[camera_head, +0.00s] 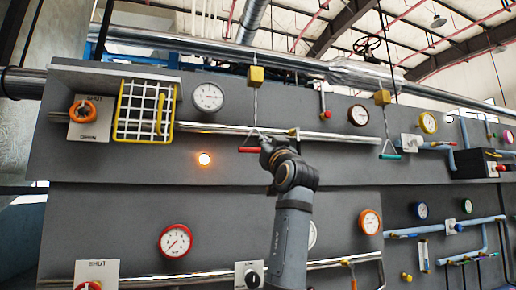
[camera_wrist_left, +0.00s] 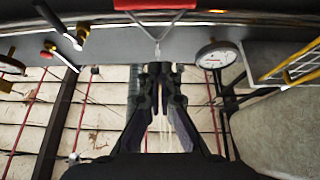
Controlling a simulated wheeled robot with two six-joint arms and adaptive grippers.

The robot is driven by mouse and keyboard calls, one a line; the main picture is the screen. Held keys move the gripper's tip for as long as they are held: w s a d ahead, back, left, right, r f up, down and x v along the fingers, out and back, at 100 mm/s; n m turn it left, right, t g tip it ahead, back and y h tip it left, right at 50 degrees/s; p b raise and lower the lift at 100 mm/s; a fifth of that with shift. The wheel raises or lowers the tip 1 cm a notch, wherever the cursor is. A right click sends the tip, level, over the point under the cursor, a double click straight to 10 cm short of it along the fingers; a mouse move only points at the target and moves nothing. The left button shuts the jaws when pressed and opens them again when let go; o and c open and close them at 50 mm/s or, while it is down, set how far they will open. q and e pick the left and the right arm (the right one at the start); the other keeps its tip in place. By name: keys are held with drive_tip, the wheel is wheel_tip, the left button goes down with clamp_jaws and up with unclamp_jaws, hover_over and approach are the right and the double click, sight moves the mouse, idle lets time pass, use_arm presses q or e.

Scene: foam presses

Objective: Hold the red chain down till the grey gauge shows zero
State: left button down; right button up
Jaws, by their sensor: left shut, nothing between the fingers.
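The red chain handle (camera_head: 250,149) is a red bar on a wire triangle, hanging on a thin line below a yellow block (camera_head: 255,75). In the wrist view, turned upside down, the red bar (camera_wrist_left: 155,4) is at the top edge. The grey gauge (camera_head: 208,97) has a grey rim and white face, left of the chain; it also shows in the wrist view (camera_wrist_left: 210,57). Its exact reading is too small to tell. My left gripper (camera_head: 266,142) is at the bar's right end in the head view. In the wrist view its fingers (camera_wrist_left: 160,70) are shut and empty, apart from the bar.
A green handle (camera_head: 390,156) hangs to the right. A lit orange lamp (camera_head: 204,159) is below the grey gauge. A yellow-framed cage (camera_head: 145,110) stands out at the left. A silver pipe (camera_head: 330,136) runs across the panel behind the handles.

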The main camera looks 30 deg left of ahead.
use_arm(q)
drive_tip(key=p+x, duration=0.7)
drive_tip(key=x, duration=0.3)
drive_tip(key=f, duration=0.2)
drive_tip(key=w+f, duration=0.1)
drive_tip(key=f, duration=0.1)
drive_tip(key=shift+a+f, duration=0.1)
drive_tip(key=shift+a, duration=0.3)
use_arm(e)
wheel_tip(320, 180, up, 7)
drive_tip(key=shift+r, duration=0.2)
use_arm(q)
drive_tip(key=shift+s, duration=0.15)
use_arm(e)
drive_tip(key=shift+a+f, duration=0.1)
use_arm(q)
wheel_tip(320, 180, down, 7)
drive_tip(key=b, duration=0.4)
use_arm(e)
wheel_tip(320, 180, down, 5)
drive_tip(key=shift+a+r, duration=0.1)
drive_tip(key=shift+r, duration=0.05)
use_arm(q)
drive_tip(key=shift+d, duration=0.1)
